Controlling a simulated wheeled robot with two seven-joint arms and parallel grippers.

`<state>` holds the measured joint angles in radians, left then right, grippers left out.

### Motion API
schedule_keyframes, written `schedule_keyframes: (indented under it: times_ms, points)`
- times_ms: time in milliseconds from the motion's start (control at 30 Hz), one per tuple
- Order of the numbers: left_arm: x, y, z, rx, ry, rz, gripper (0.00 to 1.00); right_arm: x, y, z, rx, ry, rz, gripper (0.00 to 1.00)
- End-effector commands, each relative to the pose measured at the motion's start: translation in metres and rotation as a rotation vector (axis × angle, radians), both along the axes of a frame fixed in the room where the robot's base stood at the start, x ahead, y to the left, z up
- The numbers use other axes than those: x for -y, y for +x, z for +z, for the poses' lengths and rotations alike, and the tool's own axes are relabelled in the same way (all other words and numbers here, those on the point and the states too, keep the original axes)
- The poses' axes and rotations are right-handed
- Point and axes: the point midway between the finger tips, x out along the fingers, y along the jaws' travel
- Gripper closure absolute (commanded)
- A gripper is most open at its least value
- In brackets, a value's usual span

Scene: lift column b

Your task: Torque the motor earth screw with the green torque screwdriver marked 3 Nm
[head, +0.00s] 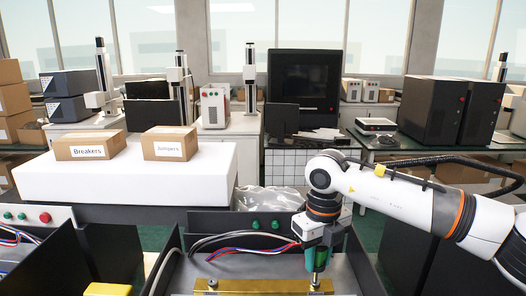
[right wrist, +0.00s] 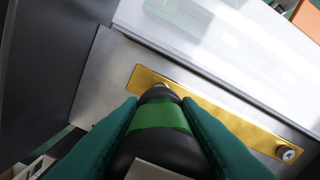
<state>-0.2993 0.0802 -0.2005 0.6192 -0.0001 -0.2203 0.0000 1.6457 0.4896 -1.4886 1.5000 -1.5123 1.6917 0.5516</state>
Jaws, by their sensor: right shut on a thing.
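My right gripper (head: 318,258) is shut on a green and black screwdriver (right wrist: 158,118) and holds it roughly upright, tip down. No torque marking on it can be read. Below is a brass bar (head: 262,287) on a grey metal panel; it also shows in the right wrist view (right wrist: 225,115). The screwdriver's tip is at one end of the bar and hides the screw there; I cannot tell whether it touches. A screw (right wrist: 287,152) sits bare at the other end, and it shows in the head view too (head: 212,285). My left gripper is out of view.
Dark enclosure walls (head: 352,262) stand close around the panel. Coloured wires (head: 250,249) lie behind the bar. A white block (head: 130,182) bears a Breakers box (head: 90,146) and a Jumpers box (head: 169,144). A yellow object (head: 108,289) lies at the lower left.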

Motion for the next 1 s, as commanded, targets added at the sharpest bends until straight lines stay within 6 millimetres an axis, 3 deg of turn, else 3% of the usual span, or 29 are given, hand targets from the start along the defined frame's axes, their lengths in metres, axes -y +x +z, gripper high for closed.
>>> schedule_keyframes:
  times_ms: [1000]
  points:
    - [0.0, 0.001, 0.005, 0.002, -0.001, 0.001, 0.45, 0.0, 0.0, 0.014, 0.001, 0.0, 0.0, 1.0]
